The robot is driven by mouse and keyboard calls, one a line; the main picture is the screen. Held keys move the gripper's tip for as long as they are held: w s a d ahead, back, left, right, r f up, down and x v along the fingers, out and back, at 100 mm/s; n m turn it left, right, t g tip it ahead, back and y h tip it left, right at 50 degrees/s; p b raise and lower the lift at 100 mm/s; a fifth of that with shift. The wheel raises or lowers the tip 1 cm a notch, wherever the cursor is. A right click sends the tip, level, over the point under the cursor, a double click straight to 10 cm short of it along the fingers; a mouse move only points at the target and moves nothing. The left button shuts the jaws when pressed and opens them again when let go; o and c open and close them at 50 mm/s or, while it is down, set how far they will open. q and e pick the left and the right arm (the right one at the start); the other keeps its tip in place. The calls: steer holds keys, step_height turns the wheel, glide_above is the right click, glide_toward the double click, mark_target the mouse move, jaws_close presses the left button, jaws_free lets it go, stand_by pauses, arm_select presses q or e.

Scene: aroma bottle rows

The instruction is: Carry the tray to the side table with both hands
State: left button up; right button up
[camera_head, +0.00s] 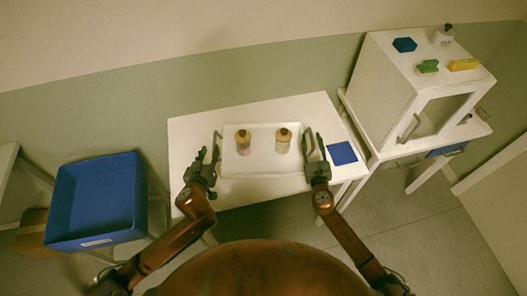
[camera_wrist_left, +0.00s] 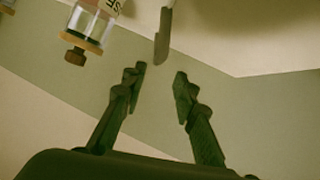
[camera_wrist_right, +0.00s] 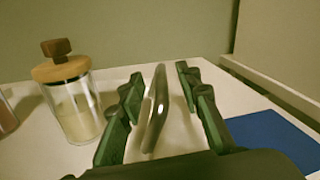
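The white tray (camera_head: 262,167) lies on the white table (camera_head: 190,130) with two bottles in it, a left one (camera_head: 243,144) and a right one (camera_head: 283,142). Both have tan lids. My left gripper (camera_head: 207,155) is open at the tray's left end. In the left wrist view the left handle (camera_wrist_left: 164,36) stands just beyond the parted fingertips. My right gripper (camera_head: 315,150) is open at the right end. In the right wrist view the right handle (camera_wrist_right: 157,112) stands between the parted fingers, with gaps to both. I cannot tell which furniture is the side table.
A blue mat (camera_head: 342,153) lies right of the tray. A white cabinet (camera_head: 385,95) with small items on top stands on a stand at the right. A blue bin (camera_head: 97,200) is at the left. Another white table edge (camera_head: 7,158) shows at far left.

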steer(key=shift+s, duration=0.15)
arm_select(q)
steer(key=v, duration=0.3)
steer(key=shift+s+a+r, duration=0.1)
steer(key=shift+s+r, duration=0.05)
steer(key=shift+s, duration=0.1)
arm_select(e)
steer(key=s, duration=1.1)
steer(key=shift+s+d, duration=0.35)
